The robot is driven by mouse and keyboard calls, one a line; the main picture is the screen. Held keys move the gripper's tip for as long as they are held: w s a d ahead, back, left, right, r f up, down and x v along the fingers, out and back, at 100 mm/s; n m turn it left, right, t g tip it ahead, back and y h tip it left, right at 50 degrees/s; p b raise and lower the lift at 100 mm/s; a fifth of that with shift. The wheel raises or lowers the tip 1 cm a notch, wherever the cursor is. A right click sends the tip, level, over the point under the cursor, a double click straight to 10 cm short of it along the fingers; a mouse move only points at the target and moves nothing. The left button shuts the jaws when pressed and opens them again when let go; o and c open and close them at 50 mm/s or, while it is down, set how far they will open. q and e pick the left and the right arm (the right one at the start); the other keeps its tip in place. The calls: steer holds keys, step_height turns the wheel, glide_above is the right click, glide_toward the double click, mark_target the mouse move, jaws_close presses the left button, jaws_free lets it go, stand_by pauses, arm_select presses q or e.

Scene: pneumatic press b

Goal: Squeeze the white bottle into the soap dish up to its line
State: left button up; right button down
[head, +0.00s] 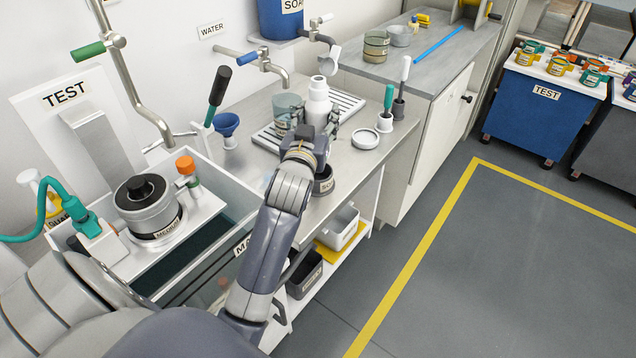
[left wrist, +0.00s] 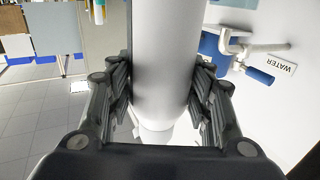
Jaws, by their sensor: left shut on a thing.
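The white bottle (head: 318,101) stands roughly upright above the steel counter, by the ribbed drain tray. My left gripper (head: 318,128) is shut around its body. In the left wrist view the bottle's smooth white body (left wrist: 168,60) fills the space between the two dark fingers. A dark round dish labelled "SO…" (head: 323,184) sits near the counter's front edge, just right of my left wrist and partly hidden by it. Its inside and any line cannot be made out. I cannot tell whether the bottle touches the tray. My right gripper is not in view.
A glass beaker (head: 287,108) stands close left of the bottle on the drain tray (head: 348,103). A blue funnel (head: 227,125), a shallow white dish (head: 365,139) and upright brushes (head: 386,108) stand nearby. Taps (head: 266,62) hang over the counter from the back wall.

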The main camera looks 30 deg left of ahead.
arm_select(q)
step_height(320, 180, down, 10)
steer(key=shift+r, duration=0.15)
steer(key=o, duration=1.2)
steer(key=shift+c, duration=0.2)
steer(key=shift+b, duration=0.35)
